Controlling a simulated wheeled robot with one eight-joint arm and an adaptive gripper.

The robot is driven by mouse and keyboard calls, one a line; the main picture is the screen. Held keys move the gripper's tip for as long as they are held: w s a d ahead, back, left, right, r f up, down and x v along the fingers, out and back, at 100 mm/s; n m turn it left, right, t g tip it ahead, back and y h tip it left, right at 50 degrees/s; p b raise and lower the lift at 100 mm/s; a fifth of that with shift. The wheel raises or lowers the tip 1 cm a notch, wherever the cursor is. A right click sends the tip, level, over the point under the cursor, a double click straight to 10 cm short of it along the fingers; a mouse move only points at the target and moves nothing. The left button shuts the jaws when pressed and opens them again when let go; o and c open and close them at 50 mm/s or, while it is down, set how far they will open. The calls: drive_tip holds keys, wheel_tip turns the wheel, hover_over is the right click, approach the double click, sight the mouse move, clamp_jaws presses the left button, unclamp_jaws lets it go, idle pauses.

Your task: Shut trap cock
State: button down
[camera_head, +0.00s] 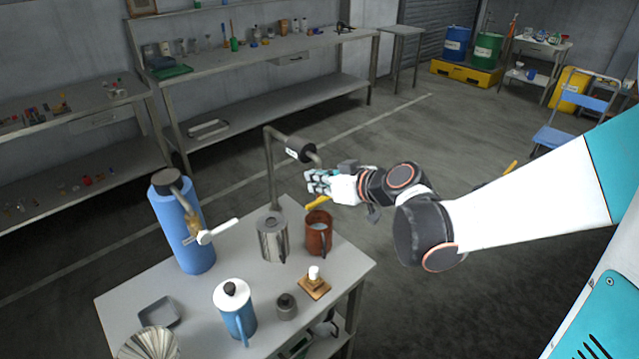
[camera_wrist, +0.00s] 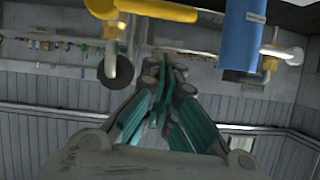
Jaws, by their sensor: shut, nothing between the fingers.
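My gripper (camera_head: 316,181) is in front of the bent grey standpipe, beside the pipe's downturned end. Its teal fingers are together and empty; they also show in the wrist view (camera_wrist: 165,70). A yellow lever (camera_head: 318,202) shows just below the fingers in the head view; I cannot tell whether they touch. A white lever (camera_head: 218,232) sticks out sideways from the tall blue cylinder (camera_head: 182,230).
The grey table (camera_head: 255,300) holds a steel pot (camera_head: 272,240), a brown mug (camera_head: 318,235), a blue jug (camera_head: 234,308) and a small wooden block (camera_head: 314,288). The standpipe (camera_head: 270,170) rises at the table's back. Open floor lies right of the table.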

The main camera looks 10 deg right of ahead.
drive_tip(key=p+v, duration=0.4)
drive_tip(key=v, duration=0.6)
drive_tip(key=shift+a+r, duration=0.2)
drive_tip(key=shift+r, duration=0.2)
drive_tip(key=shift+s, duration=0.1)
